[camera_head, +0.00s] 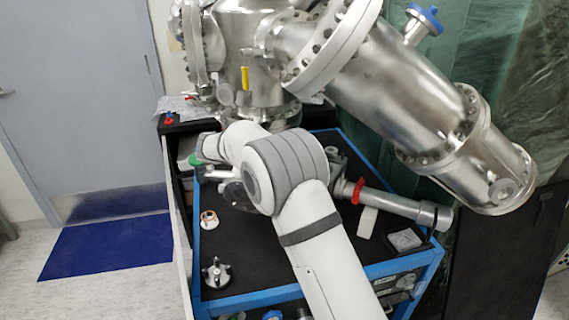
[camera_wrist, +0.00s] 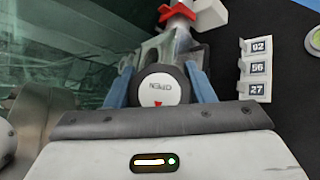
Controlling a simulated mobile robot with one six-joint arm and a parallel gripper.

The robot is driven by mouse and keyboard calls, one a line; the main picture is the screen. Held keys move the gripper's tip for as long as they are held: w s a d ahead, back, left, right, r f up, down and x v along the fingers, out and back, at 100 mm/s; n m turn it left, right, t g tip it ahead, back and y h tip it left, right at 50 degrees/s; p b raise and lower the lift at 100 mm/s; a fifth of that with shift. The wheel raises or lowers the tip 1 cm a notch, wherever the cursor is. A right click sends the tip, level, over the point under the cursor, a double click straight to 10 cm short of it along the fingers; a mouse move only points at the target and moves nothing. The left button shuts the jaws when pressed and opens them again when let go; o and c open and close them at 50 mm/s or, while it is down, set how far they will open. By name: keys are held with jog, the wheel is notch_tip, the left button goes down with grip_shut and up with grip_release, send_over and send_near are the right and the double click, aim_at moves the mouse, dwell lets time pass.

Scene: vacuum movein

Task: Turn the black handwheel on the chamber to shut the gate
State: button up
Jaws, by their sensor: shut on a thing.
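The black handwheel (camera_wrist: 158,92) is in the middle of the wrist view. Its white face carries the word OPEN, upside down in the picture, and a red triangle near the lower edge. My gripper (camera_wrist: 160,80) is shut on it, with one blue-grey finger at each side of the rim. A grey metal body shows behind the wheel. In the head view the steel chamber (camera_head: 262,68) stands at the top, and my arm hides the handwheel and most of my gripper.
A black-topped cart (camera_head: 250,262) with blue edges stands below the chamber. On it are a pipe with a red clamp (camera_head: 357,190), a small grey block (camera_head: 407,240), a pronged metal part (camera_head: 216,272) and a white-ringed item (camera_head: 208,218). A wide steel tube (camera_head: 420,100) slants to the right.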

jog(key=shift+s+f+m+g, duration=0.1)
jog(key=shift+f+m+g, duration=0.05)
jog(key=shift+m+g, duration=0.15)
dwell(0.4)
jog(key=o, duration=1)
jog(key=shift+c, duration=0.2)
jog(key=v, duration=0.7)
jog(key=shift+a+r, duration=0.25)
jog(key=shift+r, duration=0.05)
jog(key=shift+s, duration=0.1)
